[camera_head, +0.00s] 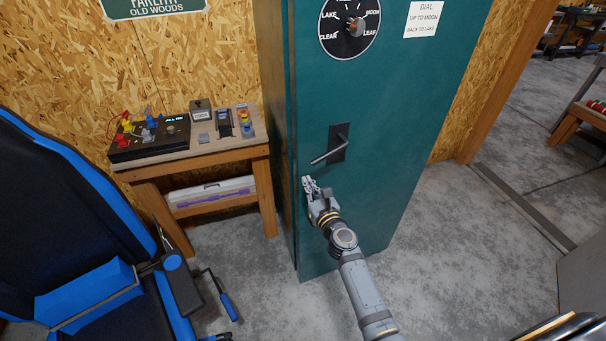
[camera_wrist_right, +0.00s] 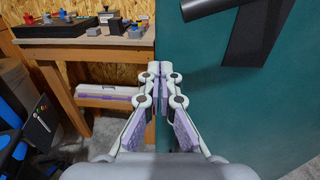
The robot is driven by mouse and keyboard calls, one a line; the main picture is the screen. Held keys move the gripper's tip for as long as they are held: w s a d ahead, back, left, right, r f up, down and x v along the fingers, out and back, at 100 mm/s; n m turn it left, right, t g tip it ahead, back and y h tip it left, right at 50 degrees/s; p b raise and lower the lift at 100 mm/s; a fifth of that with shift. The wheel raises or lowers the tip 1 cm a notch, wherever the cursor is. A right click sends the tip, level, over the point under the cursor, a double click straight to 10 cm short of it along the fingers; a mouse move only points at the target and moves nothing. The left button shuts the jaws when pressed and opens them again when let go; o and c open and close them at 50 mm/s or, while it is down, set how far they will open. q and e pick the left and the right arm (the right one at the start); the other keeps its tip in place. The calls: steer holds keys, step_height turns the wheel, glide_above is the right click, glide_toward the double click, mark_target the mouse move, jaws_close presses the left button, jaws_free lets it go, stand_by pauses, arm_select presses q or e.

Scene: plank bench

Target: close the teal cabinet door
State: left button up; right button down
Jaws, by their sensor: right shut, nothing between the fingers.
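The teal cabinet door (camera_head: 400,150) stands upright in the middle of the head view. It carries a dial (camera_head: 349,27) near its top and a dark lever handle (camera_head: 333,150). The door looks shut or nearly shut; I cannot tell whether a small gap remains along its left edge. My right gripper (camera_head: 308,183) is shut and empty at the door's left edge, below the handle. In the right wrist view, the closed fingertips (camera_wrist_right: 160,69) overlap the edge of the teal door (camera_wrist_right: 215,100); contact is unclear. My left gripper is out of view.
A wooden bench (camera_head: 190,155) with switches and small boxes stands left of the cabinet. A black and blue chair (camera_head: 60,190) is at the near left. A white sign (camera_head: 424,19) is on the door's upper right. The concrete floor (camera_head: 460,240) at right is clear.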

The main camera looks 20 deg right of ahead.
mark_target(299, 168)
steer(key=shift+w+a+b, duration=0.15)
steer(key=shift+w, duration=1)
steer(key=shift+w+a+b, duration=0.1)
steer(key=shift+w+b, duration=0.05)
steer(key=shift+w, duration=0.95)
